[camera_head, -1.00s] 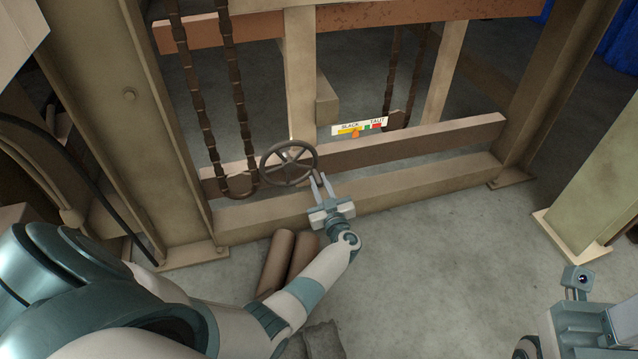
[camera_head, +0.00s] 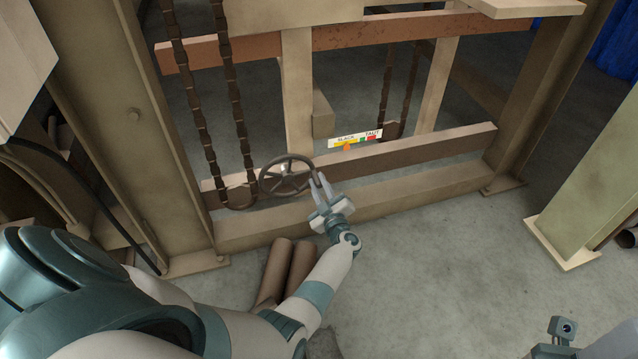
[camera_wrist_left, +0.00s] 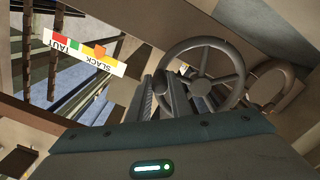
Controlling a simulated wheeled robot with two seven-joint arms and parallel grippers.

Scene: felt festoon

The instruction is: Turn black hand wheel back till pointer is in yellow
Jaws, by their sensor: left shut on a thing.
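The black hand wheel (camera_head: 286,177) is a dark spoked ring low on the frame; it also shows in the left wrist view (camera_wrist_left: 205,80). My left gripper (camera_head: 317,176) is shut on the right side of its rim. The small scale (camera_head: 370,134) reads SLACK at left and TAUT at right, with yellow, green and red bands. The orange pointer (camera_head: 347,147) is at the yellow band, left of the green. In the left wrist view the scale (camera_wrist_left: 115,66) appears upside down, with the pointer (camera_wrist_left: 98,51) beside the yellow. My right gripper's fingers are out of view.
Rusty chains (camera_head: 240,130) hang in loops left of the wheel. A lower beam (camera_head: 400,190) runs below it, between a left post (camera_head: 110,120) and a right post (camera_head: 535,90). Brown cylinders (camera_head: 275,270) lie under my left forearm. Floor at right centre is clear.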

